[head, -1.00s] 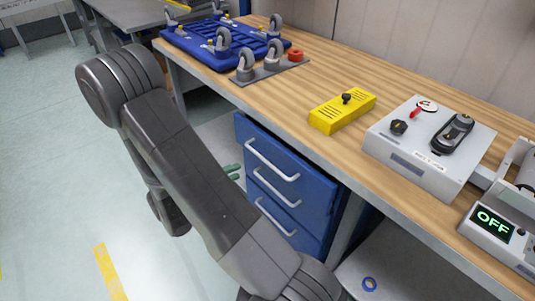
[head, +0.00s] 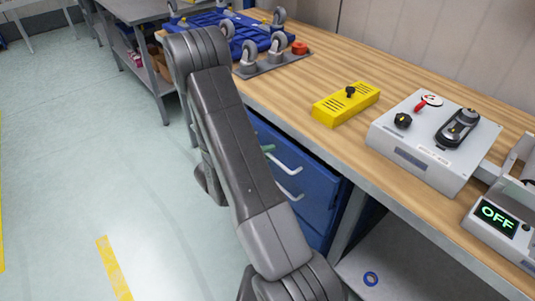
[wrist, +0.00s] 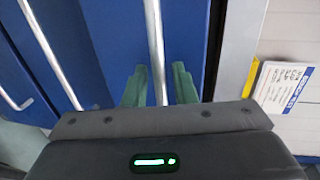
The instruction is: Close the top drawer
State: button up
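The blue drawer unit (head: 318,195) stands under the wooden workbench, with pale bar handles on its fronts. The top drawer's handle (head: 285,162) is partly hidden by my arm in the head view. In the wrist view this handle (wrist: 154,45) runs between the two green fingers of my gripper (wrist: 158,85). The fingers are apart, with a gap on each side of the bar, so my gripper is open around it. A green fingertip shows beside the handle in the head view. How far the top drawer stands out is hard to tell.
The workbench (head: 400,195) holds a yellow box (head: 346,104), a grey control box (head: 425,150), an OFF display (head: 495,217) and a blue wheeled base (head: 205,25). Lower drawer handles (wrist: 50,50) lie left in the wrist view. The floor left of my arm is clear.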

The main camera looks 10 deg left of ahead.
jog(key=shift+w+d, duration=0.1)
jog(key=shift+w, duration=0.05)
grip_shut()
jog(key=shift+r+x, duration=0.15)
jog(key=shift+x, duration=0.6)
jog(key=shift+r+x, duration=0.2)
jog(key=shift+x, duration=0.6)
grip_release()
jog(key=shift+w+d, duration=0.15)
